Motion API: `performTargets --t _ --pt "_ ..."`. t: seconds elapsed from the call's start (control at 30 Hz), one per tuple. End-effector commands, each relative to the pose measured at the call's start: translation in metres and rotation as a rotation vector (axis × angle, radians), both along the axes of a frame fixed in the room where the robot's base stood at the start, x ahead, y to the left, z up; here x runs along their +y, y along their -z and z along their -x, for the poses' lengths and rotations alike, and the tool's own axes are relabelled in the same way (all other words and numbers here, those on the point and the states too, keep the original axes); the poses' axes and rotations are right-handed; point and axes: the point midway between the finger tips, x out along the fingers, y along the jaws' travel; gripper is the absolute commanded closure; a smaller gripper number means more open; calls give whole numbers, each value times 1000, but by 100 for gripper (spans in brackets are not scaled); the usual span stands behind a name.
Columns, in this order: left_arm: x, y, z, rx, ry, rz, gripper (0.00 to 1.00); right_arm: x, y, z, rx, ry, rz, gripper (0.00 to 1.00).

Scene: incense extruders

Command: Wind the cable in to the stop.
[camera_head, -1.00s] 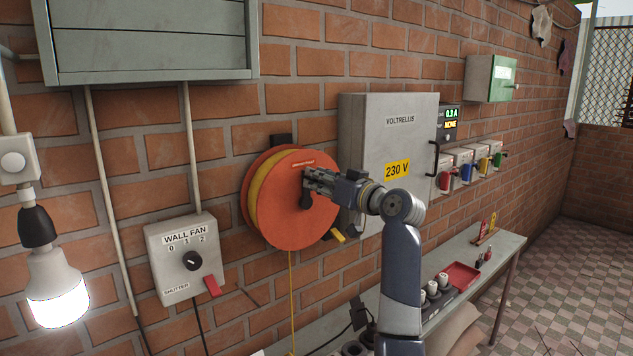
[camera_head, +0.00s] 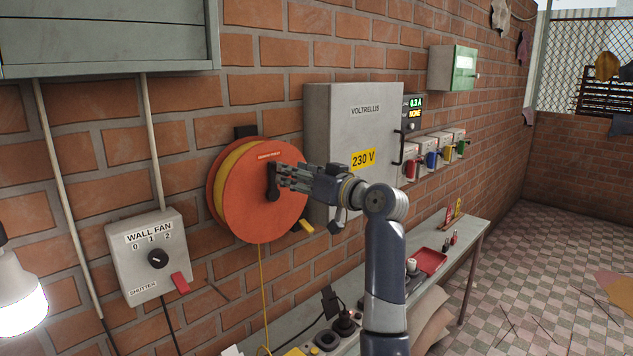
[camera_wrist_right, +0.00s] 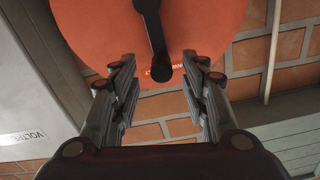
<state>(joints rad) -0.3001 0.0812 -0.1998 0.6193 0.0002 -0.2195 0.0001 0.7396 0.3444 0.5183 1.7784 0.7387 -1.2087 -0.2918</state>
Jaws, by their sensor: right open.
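The cable reel (camera_head: 245,212) is an orange disc with a yellow band on the brick wall. Its black crank (camera_head: 272,186) is on the front face. The yellow cable (camera_head: 263,285) hangs from the reel's underside. A small yellow lever (camera_head: 302,227) sticks out at its lower right. My right gripper (camera_head: 283,178) is open at the crank, from the right. In the right wrist view, the crank's knob end (camera_wrist_right: 162,73) shows between the spread fingers (camera_wrist_right: 160,80), with gaps on both sides; contact cannot be seen. My left gripper is out of view.
A grey 230 V cabinet (camera_head: 330,125) stands close right of the reel, behind my right arm. The wall fan switch box (camera_head: 150,280) is at lower left, a lit bulb (camera_head: 15,295) at far left. A bench (camera_head: 455,250) with a red tray (camera_head: 430,261) runs below.

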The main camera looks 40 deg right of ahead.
Motion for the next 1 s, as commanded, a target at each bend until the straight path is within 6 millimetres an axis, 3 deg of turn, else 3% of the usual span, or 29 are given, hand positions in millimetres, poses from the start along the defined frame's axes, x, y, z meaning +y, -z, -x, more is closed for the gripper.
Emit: performTargets --t 0.2,0.4,1.0 --pt "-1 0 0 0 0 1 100 -5 1 45 0 4 4 59" --pt "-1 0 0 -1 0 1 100 -7 1 73 1 3 1 59" --pt "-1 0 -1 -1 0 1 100 -8 0 82 -1 1 0 59"
